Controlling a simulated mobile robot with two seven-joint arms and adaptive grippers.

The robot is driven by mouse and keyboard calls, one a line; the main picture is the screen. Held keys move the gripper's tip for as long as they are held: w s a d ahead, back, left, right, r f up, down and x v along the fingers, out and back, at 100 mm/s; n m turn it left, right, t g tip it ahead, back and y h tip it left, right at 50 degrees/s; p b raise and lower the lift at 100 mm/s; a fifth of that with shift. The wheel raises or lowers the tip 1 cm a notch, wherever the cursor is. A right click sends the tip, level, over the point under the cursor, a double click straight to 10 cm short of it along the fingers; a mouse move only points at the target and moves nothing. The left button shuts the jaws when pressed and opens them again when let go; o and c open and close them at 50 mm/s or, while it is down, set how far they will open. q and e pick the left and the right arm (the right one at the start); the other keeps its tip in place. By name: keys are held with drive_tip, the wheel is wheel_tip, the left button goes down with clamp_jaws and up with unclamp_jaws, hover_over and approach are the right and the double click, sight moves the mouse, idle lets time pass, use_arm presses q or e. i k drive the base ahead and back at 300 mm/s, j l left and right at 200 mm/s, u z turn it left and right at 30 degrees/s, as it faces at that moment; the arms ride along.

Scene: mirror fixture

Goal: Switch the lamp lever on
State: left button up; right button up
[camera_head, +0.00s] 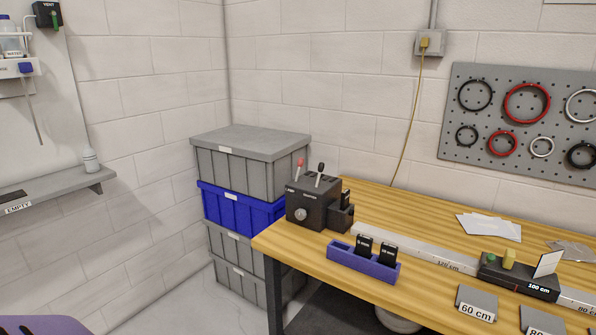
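A dark box (312,205) with a round knob on its front stands at the left end of the wooden bench. Two levers stick up from its top: a red-tipped lever (299,168) on the left and a black-tipped lever (320,174) on the right. Both look roughly upright with a slight lean to the right. The small labels beside the levers are too small to read surely, so I cannot tell which one is marked lamp. Neither of my grippers is in view.
The wooden bench (400,206) also holds a blue-purple tray (345,258) with two black pieces, a long marked rail (405,246) and paper sheets (490,227). Stacked crates (250,160) stand left of it. A yellow cord (412,125) runs down the wall behind.

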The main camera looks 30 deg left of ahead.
sight(300, 161)
drive_tip(key=u, duration=1.75)
drive_tip(key=i+l, duration=0.35)
drive_tip(key=i, duration=0.15)
drive_tip(key=i+l, duration=0.35)
drive_tip(key=i, duration=0.15)
